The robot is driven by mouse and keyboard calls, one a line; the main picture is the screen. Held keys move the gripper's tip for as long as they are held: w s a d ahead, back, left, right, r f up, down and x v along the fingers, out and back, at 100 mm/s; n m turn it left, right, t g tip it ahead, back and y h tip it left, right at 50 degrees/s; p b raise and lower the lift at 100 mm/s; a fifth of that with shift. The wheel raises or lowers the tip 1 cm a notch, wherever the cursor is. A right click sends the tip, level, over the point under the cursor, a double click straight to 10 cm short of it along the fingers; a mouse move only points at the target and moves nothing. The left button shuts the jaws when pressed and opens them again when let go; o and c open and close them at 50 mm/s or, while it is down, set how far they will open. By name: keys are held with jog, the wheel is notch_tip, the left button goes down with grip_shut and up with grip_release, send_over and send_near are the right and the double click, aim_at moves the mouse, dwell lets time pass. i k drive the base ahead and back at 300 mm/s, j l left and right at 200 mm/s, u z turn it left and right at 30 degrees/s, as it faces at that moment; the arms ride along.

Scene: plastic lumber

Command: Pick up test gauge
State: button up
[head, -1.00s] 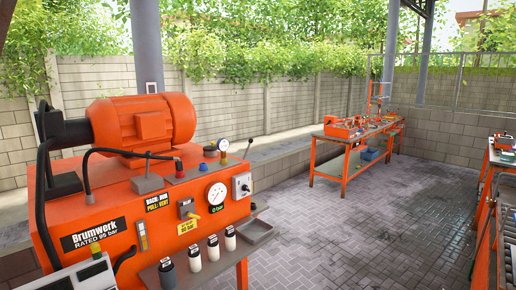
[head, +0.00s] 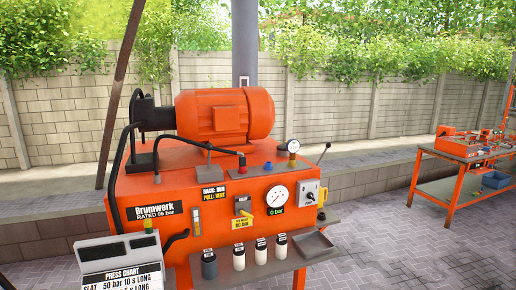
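A small round gauge (head: 293,147) with a pale face and a dark rim stands upright on top of the orange Brumwerk press unit (head: 190,240), near its right end. A larger white dial gauge (head: 277,200) is set in the unit's front panel, above a "0 bar" label. I cannot read which of the two is the test gauge. My gripper is not in view.
A large orange motor (head: 225,118) sits on the unit. A front shelf holds several capped cylinders (head: 239,258) and a shallow grey tray (head: 313,244). A press chart box (head: 120,262) stands front left. An orange workbench (head: 455,180) is at right, with open paving between.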

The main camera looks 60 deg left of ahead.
aim_at(292, 146)
jog(key=i+j+u, duration=0.3)
jog(key=u, duration=0.15)
jog(key=i+j+u, duration=0.15)
jog(key=i+u, duration=0.2)
jog(key=u, duration=0.15)
jog(key=i+u, duration=0.75)
jog(key=u, duration=0.2)
jog(key=i+l+u, duration=0.3)
jog(key=u, duration=0.15)
jog(key=i+u, duration=0.4)
jog(key=i, duration=0.3)
jog(key=i+u, duration=0.45)
jog(key=i, duration=0.2)
